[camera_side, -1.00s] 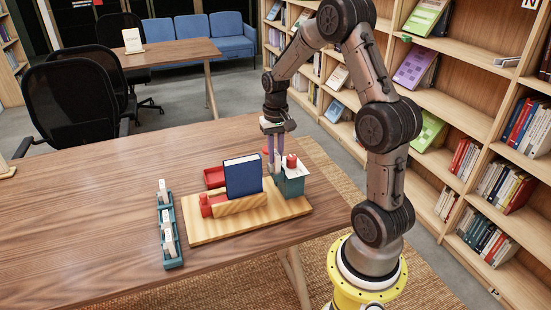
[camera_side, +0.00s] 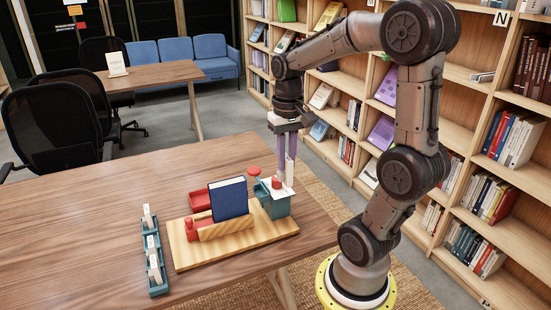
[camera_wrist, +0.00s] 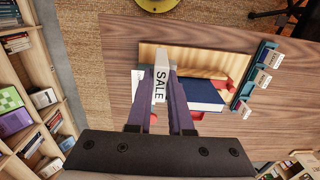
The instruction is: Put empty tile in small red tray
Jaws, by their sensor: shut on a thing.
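My gripper (camera_side: 287,180) points down over the right end of the board. A teal rack (camera_side: 159,289) at the left holds several white tiles (camera_side: 153,258); in the wrist view these also carry dark text.
A blue book (camera_side: 229,199) stands upright on a wooden board (camera_side: 255,236), between my gripper and the red tray. A teal box (camera_side: 277,208) with a pale top and a red piece (camera_side: 276,183) is beside my fingers. The table's left part is clear. Bookshelves stand at the right.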

